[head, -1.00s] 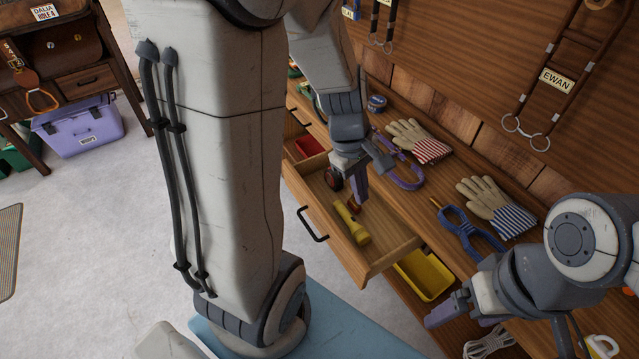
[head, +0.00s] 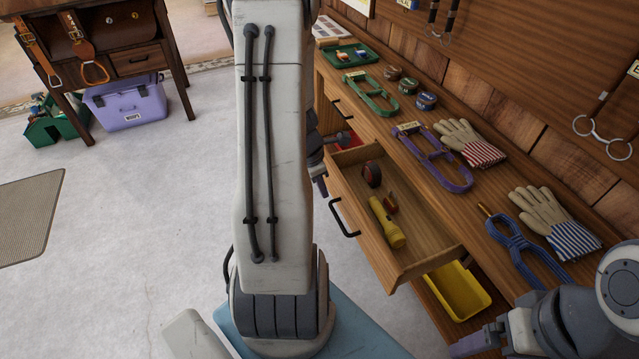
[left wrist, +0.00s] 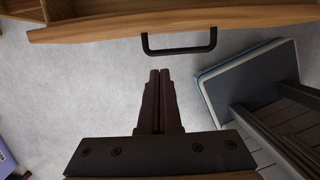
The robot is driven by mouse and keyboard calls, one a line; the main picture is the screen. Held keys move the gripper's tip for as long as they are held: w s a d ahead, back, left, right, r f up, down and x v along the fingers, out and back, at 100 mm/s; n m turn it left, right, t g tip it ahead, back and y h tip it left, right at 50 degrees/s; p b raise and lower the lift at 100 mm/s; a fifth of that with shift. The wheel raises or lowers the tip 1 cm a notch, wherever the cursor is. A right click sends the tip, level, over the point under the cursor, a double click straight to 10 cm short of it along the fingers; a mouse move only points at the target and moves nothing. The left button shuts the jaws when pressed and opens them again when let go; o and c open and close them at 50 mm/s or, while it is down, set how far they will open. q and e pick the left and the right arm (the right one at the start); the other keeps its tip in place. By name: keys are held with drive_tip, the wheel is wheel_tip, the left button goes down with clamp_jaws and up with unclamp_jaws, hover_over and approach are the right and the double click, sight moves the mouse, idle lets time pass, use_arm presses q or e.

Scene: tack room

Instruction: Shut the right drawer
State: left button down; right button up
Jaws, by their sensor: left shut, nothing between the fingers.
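The right drawer (head: 425,262) is pulled out from the wooden bench. It holds a yellow flashlight (head: 387,222), a dark round item (head: 372,174) and a small brown item (head: 391,203). Its black handle (head: 344,220) also shows in the left wrist view (left wrist: 180,50). My left gripper (head: 321,187) is mostly hidden behind my own arm in the head view, outside the drawer front near its far end. In the left wrist view its fingers (left wrist: 160,76) are shut and empty, pointing toward the drawer front and apart from the handle. My right gripper (head: 474,345) is partly cut off at the lower right.
The bench top holds gloves (head: 470,143), a purple halter (head: 436,160), a blue rope halter (head: 528,238) and a green halter (head: 371,95). A yellow bin (head: 457,291) sits below the drawer. Open floor (head: 150,220) lies left; a purple box (head: 125,103) stands farther off.

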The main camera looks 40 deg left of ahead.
sight(339, 188)
use_arm(q)
drive_tip(key=w+f, duration=0.1)
drive_tip(key=w+d+f, duration=0.1)
drive_tip(key=w, duration=0.1)
drive_tip(key=shift+d, duration=0.1)
drive_tip(key=shift+w+d, duration=0.25)
drive_tip(key=shift+w, duration=0.35)
use_arm(e)
drive_tip(key=shift+f, duration=0.25)
